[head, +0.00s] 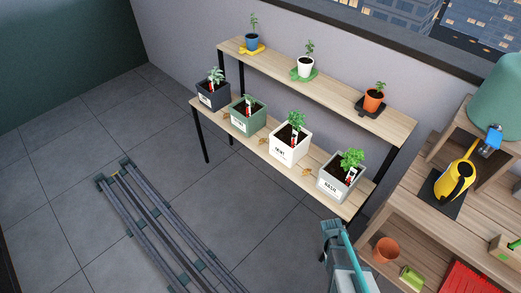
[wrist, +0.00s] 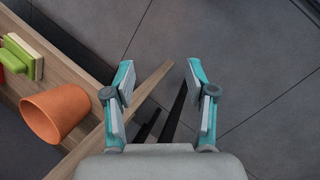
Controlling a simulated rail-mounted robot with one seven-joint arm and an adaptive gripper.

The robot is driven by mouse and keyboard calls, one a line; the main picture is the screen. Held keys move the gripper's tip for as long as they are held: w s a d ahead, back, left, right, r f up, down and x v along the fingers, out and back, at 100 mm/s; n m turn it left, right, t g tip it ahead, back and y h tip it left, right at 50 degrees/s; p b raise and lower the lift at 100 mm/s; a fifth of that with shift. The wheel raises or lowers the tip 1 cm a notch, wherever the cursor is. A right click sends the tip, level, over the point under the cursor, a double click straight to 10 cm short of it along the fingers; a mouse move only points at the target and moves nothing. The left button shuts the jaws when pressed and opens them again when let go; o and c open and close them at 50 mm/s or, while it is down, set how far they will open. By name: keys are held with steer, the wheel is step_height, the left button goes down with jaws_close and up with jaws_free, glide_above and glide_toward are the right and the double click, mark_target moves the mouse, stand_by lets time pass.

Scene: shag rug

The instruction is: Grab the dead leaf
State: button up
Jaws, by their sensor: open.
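Several small brown dead leaves lie on the lower plank of the plant stand, in the gaps between the planters. One leaf (head: 307,172) is between the white planter (head: 288,148) and the grey basil planter (head: 340,184). A second leaf (head: 263,141) is between the green planter (head: 248,122) and the white one. A third leaf (head: 226,116) is left of the green planter. My gripper (wrist: 160,64) is open and empty, with its teal fingers spread above the floor and the edge of a wooden plank. No leaf shows in the wrist view.
Small pots line the upper shelf (head: 335,81). A yellow watering can (head: 455,182) stands on the right-hand bench.

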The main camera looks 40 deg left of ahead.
steer(key=w+a+f+n+t+b, duration=0.1)
steer(key=w+a+t+b, duration=0.2)
steer(key=a, duration=0.5)
steer(key=w+a+f+t+b, duration=0.1)
steer(key=w+a+b, duration=0.1)
steer(key=w+a, duration=0.4)
steer(key=m+t+y+b, duration=0.3)
steer(key=m+t+b, duration=0.55)
steer(key=t, duration=0.45)
glide_toward(262, 141)
steer(key=shift+n, duration=0.35)
steer(key=b+x, duration=0.1)
steer(key=x, duration=0.7)
steer(key=shift+w, duration=0.35)
steer(key=c, duration=0.8)
